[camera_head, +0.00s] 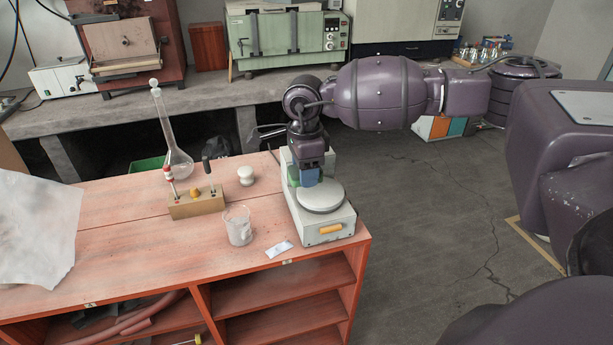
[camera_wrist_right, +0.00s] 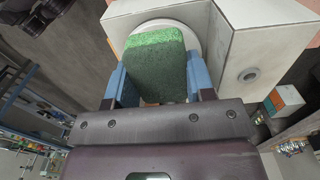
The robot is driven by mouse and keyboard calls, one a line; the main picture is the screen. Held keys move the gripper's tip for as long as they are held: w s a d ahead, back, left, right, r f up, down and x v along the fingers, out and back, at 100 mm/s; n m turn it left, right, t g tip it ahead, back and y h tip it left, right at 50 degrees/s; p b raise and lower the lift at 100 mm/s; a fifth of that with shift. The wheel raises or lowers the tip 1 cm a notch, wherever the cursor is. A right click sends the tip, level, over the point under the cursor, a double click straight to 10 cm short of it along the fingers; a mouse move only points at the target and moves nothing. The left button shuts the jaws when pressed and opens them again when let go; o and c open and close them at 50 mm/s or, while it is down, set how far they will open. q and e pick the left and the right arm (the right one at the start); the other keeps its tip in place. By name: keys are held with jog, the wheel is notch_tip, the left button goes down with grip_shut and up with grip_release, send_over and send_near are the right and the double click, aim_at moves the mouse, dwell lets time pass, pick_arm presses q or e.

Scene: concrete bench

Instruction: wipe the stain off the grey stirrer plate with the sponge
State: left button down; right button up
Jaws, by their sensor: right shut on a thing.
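The stirrer (camera_head: 325,229) is a pale box with an orange-yellow patch on its front, near the right end of the wooden bench top. Its round, light grey plate (camera_head: 321,196) is on top, partly covered by my gripper. I see no stain on the visible part. My right gripper (camera_head: 307,181) is over the back left part of the plate, its blue fingers shut on the green sponge (camera_wrist_right: 158,62). In the head view only a little of the sponge (camera_head: 293,176) shows. The sponge overlaps the plate in the wrist view; I cannot tell if they touch. My left gripper is not in view.
Left of the stirrer are a glass beaker (camera_head: 238,226), a small white packet (camera_head: 280,248), a white knobbed piece (camera_head: 246,176), a wooden block with tools (camera_head: 196,204) and a tall flask (camera_head: 177,162). Crumpled white sheeting (camera_head: 36,228) lies far left. Bench edge is close right.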

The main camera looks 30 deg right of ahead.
notch_tip(320, 180, up, 2)
jog(key=shift+a+p, duration=0.15)
jog(key=shift+p, duration=0.2)
jog(key=shift+r+p, duration=0.35)
jog(key=shift+r, duration=0.75)
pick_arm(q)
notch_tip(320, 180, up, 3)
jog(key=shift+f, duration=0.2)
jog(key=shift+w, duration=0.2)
